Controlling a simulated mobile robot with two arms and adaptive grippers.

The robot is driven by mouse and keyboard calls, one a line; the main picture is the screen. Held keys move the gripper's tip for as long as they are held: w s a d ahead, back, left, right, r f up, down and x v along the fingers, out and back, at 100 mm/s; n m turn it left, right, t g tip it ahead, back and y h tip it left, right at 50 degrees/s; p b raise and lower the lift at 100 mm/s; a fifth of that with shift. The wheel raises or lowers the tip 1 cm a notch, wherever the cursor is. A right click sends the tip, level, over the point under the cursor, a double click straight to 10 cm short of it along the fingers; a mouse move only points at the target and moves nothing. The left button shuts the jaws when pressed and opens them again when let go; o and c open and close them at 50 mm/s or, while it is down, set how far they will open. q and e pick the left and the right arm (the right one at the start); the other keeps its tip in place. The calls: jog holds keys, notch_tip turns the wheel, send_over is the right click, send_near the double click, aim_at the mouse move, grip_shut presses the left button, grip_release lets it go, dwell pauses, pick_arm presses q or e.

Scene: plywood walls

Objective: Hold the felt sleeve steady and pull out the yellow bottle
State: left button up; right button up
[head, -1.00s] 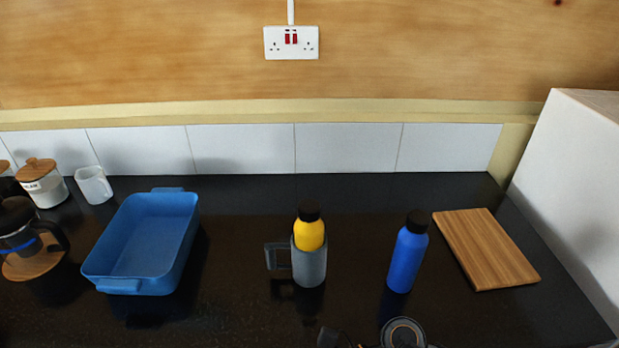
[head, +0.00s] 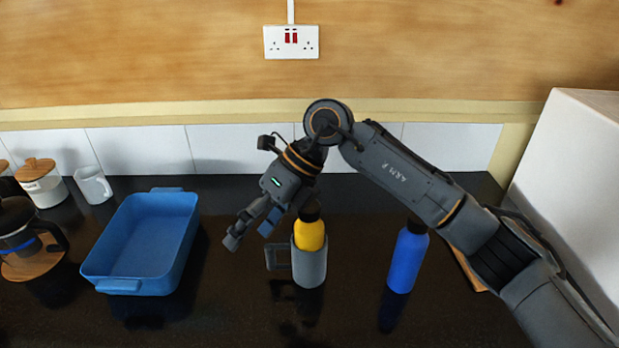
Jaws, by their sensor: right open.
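The yellow bottle (head: 309,236) stands upright in the grey felt sleeve (head: 310,266) on the dark counter. Its upper yellow part shows above the sleeve, and its black cap is partly hidden by my right arm. The sleeve has a loop handle on its left side. My right gripper (head: 250,236) is open and empty. It points down and to the left, above and just left of the sleeve and its handle. My left gripper is not in view.
A blue bottle (head: 406,262) stands right of the sleeve, close to my right forearm in the picture. A blue tray (head: 138,286) lies to the left. A wooden board (head: 465,266) is mostly hidden behind my arm. A white mug (head: 94,186), canister (head: 42,188) and French press (head: 18,232) stand far left.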

jog(key=w+r+m+t+h, duration=0.2)
jog(key=w+r+m, duration=0.3)
jog(key=r, duration=0.2)
jog(key=m+h, duration=0.3)
jog(key=h, duration=0.2)
send_near(310, 224)
jog(key=shift+w+a+f+t, duration=0.35)
jog(key=shift+w+f+t, duration=0.05)
jog(key=shift+w+f, duration=0.2)
jog(key=f, duration=1.1)
jog(key=shift+d, duration=0.35)
jog(key=shift+f, duration=0.6)
jog(key=shift+c, duration=0.4)
jog(key=c, duration=1.4)
jog(key=o, duration=1.5)
jog(key=shift+r, duration=0.1)
